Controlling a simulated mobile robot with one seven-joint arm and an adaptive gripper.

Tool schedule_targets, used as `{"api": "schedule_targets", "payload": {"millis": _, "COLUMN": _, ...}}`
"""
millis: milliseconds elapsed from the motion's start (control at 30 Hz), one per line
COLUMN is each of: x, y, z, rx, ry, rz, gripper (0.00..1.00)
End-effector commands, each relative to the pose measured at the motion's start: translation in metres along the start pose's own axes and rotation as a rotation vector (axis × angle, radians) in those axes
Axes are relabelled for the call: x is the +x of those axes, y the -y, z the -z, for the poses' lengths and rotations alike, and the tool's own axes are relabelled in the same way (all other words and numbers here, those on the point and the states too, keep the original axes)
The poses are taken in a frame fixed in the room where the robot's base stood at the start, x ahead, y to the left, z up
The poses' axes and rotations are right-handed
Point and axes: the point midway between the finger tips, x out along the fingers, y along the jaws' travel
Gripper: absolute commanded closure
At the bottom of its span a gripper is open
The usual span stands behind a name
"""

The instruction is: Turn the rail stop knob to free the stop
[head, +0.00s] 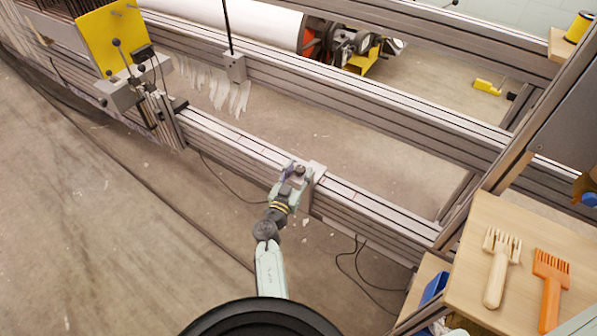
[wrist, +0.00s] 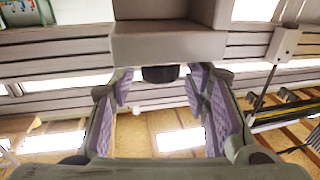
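The rail stop is a grey block (head: 316,172) on the near aluminium rail; it also fills the top middle of the wrist view (wrist: 168,47). Its knob is a short dark cylinder (wrist: 160,74) on the block's face. My gripper (head: 294,176) is at the block, on the near side of the rail. In the wrist view my gripper (wrist: 160,84) has its two purple-padded fingers apart, one on each side of the knob. A gap shows between the knob and each pad. In the head view the fingers largely hide the knob.
The near rail (head: 370,209) runs diagonally across the head view. A yellow plate (head: 112,40) on a carriage stands at upper left. A wooden shelf (head: 500,225) with a cream comb (head: 498,268) and an orange comb (head: 551,283) is at right. Cables lie on the floor.

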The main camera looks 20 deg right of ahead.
Motion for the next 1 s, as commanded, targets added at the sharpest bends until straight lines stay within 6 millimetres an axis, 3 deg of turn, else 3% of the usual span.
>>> {"api": "schedule_targets", "payload": {"millis": 600, "x": -0.0003, "y": 0.0001, "z": 0.0, "rx": 0.0, "ry": 0.0, "rz": 0.0, "gripper": 1.0}}
{"api": "schedule_targets", "payload": {"millis": 1000, "x": 0.0008, "y": -0.0031, "z": -0.0067, "rx": 0.002, "ry": 0.006, "rz": 0.087, "gripper": 1.0}}
